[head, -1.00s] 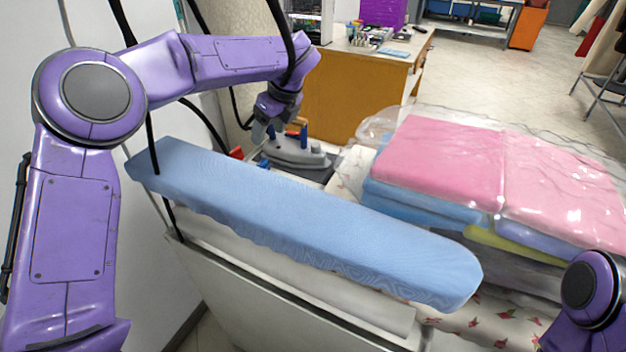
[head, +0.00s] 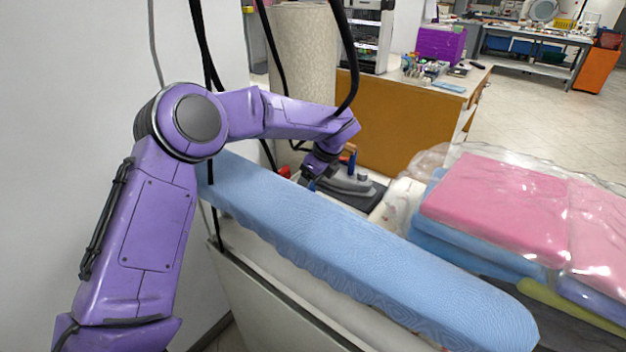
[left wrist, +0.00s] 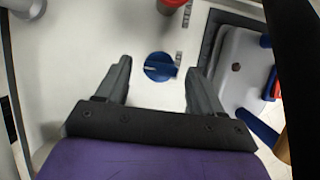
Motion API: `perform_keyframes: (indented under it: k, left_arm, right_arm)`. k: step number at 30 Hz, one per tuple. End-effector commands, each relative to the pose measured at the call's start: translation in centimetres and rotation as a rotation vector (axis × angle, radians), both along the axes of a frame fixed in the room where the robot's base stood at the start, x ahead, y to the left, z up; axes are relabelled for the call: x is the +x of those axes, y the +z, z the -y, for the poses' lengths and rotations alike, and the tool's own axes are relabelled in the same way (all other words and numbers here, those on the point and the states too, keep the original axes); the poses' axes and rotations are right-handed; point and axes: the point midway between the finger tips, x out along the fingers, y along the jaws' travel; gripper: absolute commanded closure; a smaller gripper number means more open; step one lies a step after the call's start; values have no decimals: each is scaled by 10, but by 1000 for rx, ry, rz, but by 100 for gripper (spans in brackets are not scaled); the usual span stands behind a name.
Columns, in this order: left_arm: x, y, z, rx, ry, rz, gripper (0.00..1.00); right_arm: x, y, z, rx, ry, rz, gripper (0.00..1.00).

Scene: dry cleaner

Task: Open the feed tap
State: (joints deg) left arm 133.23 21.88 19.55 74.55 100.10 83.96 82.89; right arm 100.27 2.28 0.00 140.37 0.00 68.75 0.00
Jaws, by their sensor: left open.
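A round blue knob with a raised bar, which looks like the feed tap (left wrist: 160,70), sits on a white panel in the left wrist view. Its bar runs roughly from finger to finger. My left gripper (left wrist: 158,72) is open, with one finger on each side of the knob and visible gaps between. Whether the fingertips are down at knob height I cannot tell. In the head view my left gripper (head: 312,182) is behind the blue padded board, and the knob is hidden there. My right gripper is out of view.
A red part (left wrist: 172,4) lies just beyond the knob. An iron (head: 352,186) rests on a dark pad right of the gripper. The long blue padded board (head: 350,245) lies in front of the gripper. Bagged pink laundry (head: 500,205) is at the right. Black cables hang near my left arm.

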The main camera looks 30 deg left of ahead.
Motion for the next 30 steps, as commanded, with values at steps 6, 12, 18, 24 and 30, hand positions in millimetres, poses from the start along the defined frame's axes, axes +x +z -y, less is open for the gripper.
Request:
perform_keyframes:
  k: [6, 12, 18, 24, 30]
  left_arm:
    - [0, 0, 0, 0, -1, 0, 88]
    - [0, 0, 2, -1, -7, -1, 89]
    - [-1, -1, 1, -1, -57, 0, 89]
    - [-2, -3, 0, -2, -185, 1, 89]
    - [-4, -2, -1, -2, -366, 2, 89]
  right_arm:
    - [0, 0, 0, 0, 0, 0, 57]
    - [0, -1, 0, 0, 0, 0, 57]
    - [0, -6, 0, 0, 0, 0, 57]
    - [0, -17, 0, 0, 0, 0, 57]
    - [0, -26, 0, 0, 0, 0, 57]
